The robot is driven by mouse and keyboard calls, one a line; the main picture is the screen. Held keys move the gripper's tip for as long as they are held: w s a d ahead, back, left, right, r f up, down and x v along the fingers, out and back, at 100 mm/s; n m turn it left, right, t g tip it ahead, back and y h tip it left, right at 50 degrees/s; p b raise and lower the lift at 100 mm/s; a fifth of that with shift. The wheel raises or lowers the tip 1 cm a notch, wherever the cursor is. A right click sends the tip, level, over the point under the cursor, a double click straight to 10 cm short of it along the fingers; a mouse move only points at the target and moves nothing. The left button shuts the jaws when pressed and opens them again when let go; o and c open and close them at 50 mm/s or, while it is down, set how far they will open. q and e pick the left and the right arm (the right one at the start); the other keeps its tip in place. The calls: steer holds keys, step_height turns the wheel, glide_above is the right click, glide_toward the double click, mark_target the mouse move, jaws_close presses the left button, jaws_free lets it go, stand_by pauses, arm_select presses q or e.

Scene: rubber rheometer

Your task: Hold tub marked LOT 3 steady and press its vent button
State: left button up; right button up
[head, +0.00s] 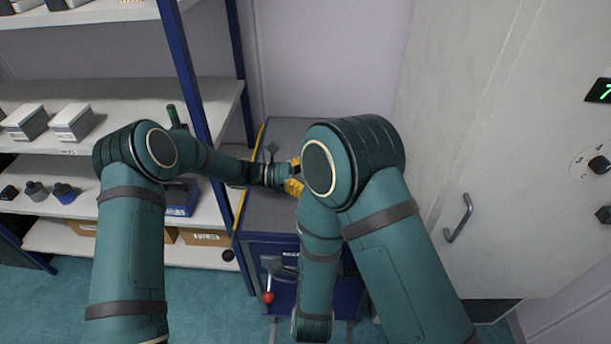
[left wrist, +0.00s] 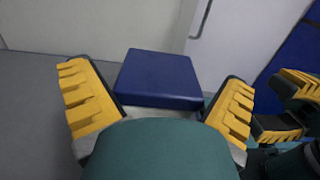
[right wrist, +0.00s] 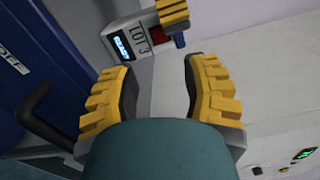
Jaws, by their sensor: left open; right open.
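The tub marked LOT 3 (right wrist: 140,42) shows in the right wrist view at the top, with a grey label face and a small lit display. A small red part shows at its upper edge; I cannot tell whether it is the vent button. In the left wrist view a blue square block (left wrist: 158,72), likely the tub's top, lies between the spread fingers of my left gripper (left wrist: 155,85). That gripper is open; contact is unclear. My right gripper (right wrist: 157,85) is open and empty, its fingers pointing toward the label side. In the head view my right arm hides the tub.
A dark grey-topped blue cabinet (head: 275,205) stands under the grippers, with a red-knobbed lever (head: 268,297) at its front. Shelves (head: 80,92) with boxes stand at left. A large pale cabinet with a handle (head: 459,218) is at right.

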arm_select(q)
steer(key=c, duration=1.1)
steer(key=shift+c, duration=0.2)
arm_select(e)
jaws_close()
arm_select(q)
steer(key=shift+s+f, duration=0.1)
steer(key=shift+f, duration=0.05)
steer(key=shift+c, duration=0.2)
stand_by(0.4)
